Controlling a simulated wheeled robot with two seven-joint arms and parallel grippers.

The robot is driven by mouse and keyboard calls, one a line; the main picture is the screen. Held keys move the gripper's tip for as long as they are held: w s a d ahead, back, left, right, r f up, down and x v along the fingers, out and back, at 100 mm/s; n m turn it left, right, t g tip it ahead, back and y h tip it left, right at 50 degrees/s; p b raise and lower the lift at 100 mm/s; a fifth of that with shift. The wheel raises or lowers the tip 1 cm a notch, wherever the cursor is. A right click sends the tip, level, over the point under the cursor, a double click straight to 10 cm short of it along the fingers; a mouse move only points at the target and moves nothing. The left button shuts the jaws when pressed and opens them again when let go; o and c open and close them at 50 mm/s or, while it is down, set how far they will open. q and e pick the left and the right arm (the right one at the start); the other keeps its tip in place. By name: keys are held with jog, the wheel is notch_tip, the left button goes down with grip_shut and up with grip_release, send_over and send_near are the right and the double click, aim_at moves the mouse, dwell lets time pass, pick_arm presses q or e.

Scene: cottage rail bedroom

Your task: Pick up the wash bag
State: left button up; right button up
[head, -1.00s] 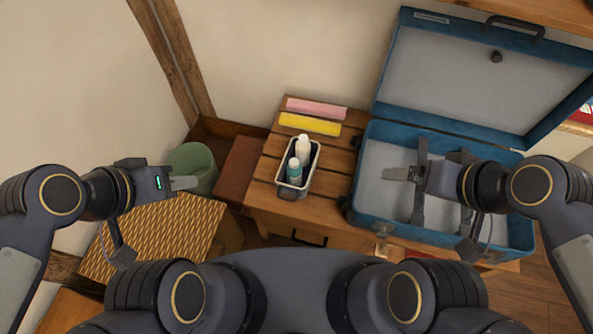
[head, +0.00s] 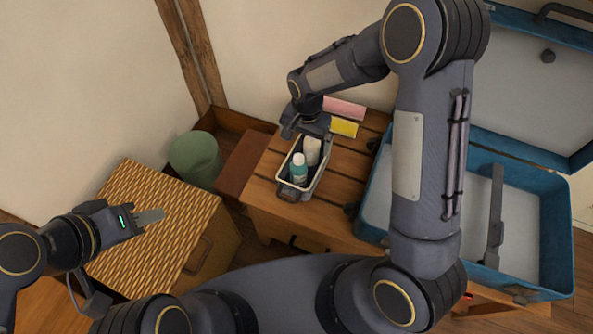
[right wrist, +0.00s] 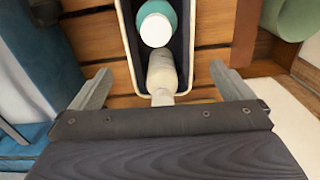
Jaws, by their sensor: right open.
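The wash bag (head: 289,193) is a small dark open-topped holder with a pale rim, standing on the slatted wooden top. A teal bottle with a white cap (head: 299,167) and a pale bottle (head: 312,150) stand in it. My right gripper (head: 304,130) is at the bag's far end. In the right wrist view, its two fingers are wide apart (right wrist: 165,86), one on each side of the bag (right wrist: 201,45), with nothing gripped. My left gripper (head: 150,216) is over the woven-topped box, away from the bag; its jaw opening cannot be made out.
An open blue suitcase (head: 552,235) lies right of the bag, partly hidden by my right arm. Pink (head: 344,108) and yellow (head: 343,128) items lie behind the bag. A green bin (head: 195,158) and woven-topped box (head: 150,190) stand left.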

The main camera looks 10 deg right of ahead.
notch_tip(320, 180, down, 8)
jog(key=shift+s+f+b, duration=0.1)
jog(key=shift+b, duration=0.3)
jog(key=c, duration=1)
jog(key=shift+o, duration=0.2)
jog(key=shift+r, duration=0.3)
